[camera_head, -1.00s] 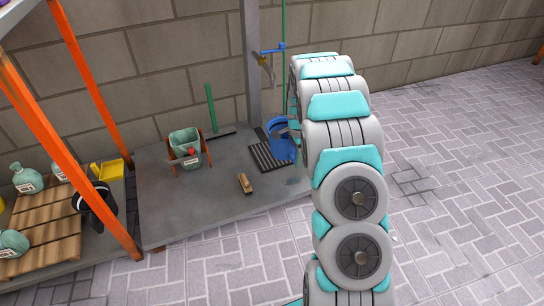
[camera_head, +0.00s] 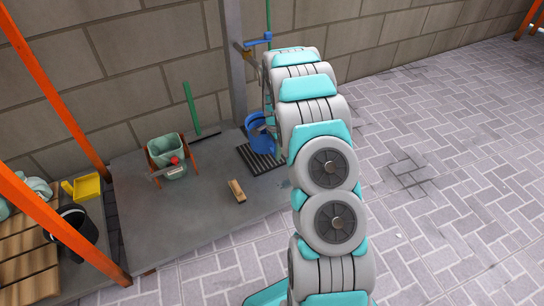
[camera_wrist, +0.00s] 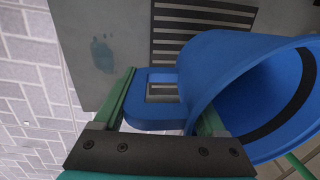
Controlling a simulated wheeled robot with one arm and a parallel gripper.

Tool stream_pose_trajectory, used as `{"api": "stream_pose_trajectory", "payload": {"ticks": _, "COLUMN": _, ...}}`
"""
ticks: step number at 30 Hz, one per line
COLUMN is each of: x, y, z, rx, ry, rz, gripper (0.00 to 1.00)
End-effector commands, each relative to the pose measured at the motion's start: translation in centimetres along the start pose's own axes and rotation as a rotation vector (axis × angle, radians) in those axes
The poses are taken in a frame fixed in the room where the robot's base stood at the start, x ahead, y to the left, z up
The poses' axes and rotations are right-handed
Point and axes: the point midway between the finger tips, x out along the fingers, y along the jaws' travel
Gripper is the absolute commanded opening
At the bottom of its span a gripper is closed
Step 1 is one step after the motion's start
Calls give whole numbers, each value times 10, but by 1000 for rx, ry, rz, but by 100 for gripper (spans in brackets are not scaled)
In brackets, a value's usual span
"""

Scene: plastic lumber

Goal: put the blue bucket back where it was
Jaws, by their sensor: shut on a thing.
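The blue bucket (camera_head: 257,137) shows in the head view just behind and partly over the black slatted grate (camera_head: 262,162). In the wrist view the bucket (camera_wrist: 225,75) fills the right side, its mouth turned toward the right edge. My gripper (camera_wrist: 160,92) has its two green fingers around the bucket's blue lug (camera_wrist: 152,118), one on each side. The grate (camera_wrist: 200,25) is at the top of the wrist view. In the head view my arm hides most of my gripper. I cannot tell whether the bucket's base touches the grate.
The grey platform (camera_head: 195,225) holds a green bucket (camera_head: 166,152) in an orange stand, a brush (camera_head: 237,191) and a green-handled broom (camera_head: 190,105). A post (camera_head: 232,60) with a tap stands behind the blue bucket. Open paving (camera_head: 440,200) lies to the right.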

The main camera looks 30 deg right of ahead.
Motion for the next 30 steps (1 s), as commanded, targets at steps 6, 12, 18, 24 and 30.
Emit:
{"api": "stream_pose_trajectory", "payload": {"ticks": 6, "x": 21, "y": 2, "z": 0, "rx": 0, "ry": 0, "rz": 1, "gripper": 0}}
{"api": "stream_pose_trajectory", "payload": {"ticks": 12, "x": 47, "y": 5, "z": 0, "rx": 0, "ry": 0, "rz": 0, "gripper": 0}}
{"api": "stream_pose_trajectory", "payload": {"ticks": 18, "x": 47, "y": 4, "z": 0, "rx": 0, "ry": 1, "rz": -2, "gripper": 0}}
{"api": "stream_pose_trajectory", "payload": {"ticks": 24, "x": 50, "y": 4, "z": 0, "rx": 0, "ry": 0, "rz": -1, "gripper": 76}}
{"api": "stream_pose_trajectory", "payload": {"ticks": 30, "x": 50, "y": 4, "z": 0, "rx": 0, "ry": 0, "rz": -1, "gripper": 98}}
